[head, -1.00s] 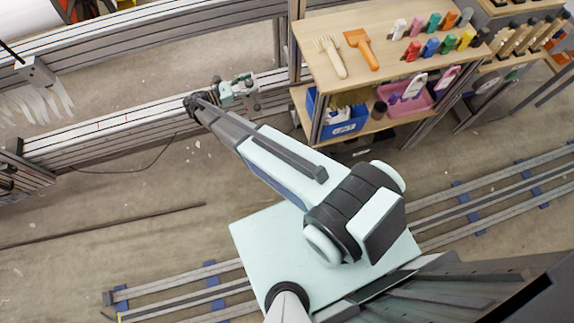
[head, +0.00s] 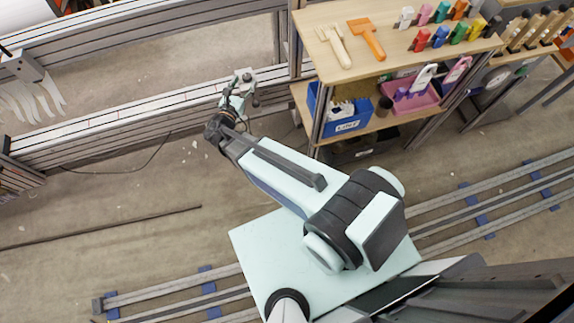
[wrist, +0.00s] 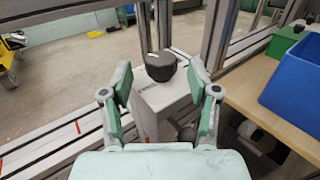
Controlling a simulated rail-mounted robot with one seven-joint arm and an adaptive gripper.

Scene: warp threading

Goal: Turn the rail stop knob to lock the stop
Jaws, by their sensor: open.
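The rail stop (wrist: 165,100) is a pale block on the metal rail, with some lettering on its top near the knob. Its dark round knob (wrist: 160,66) stands at the far end of the block, with a white mark on top. In the wrist view my gripper (wrist: 160,76) is open, with its two green-padded fingers on either side of the block, short of the knob and apart from it. In the head view my gripper (head: 236,96) is small at the rail, and the stop is hard to tell from it.
A wooden shelf unit (head: 330,72) stands right of the gripper, with a blue bin (head: 350,125) on its lower shelf. The blue bin (wrist: 292,85) is close on the right in the wrist view. The long rail (head: 110,118) runs left, with red marks. An upright post rises behind the knob.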

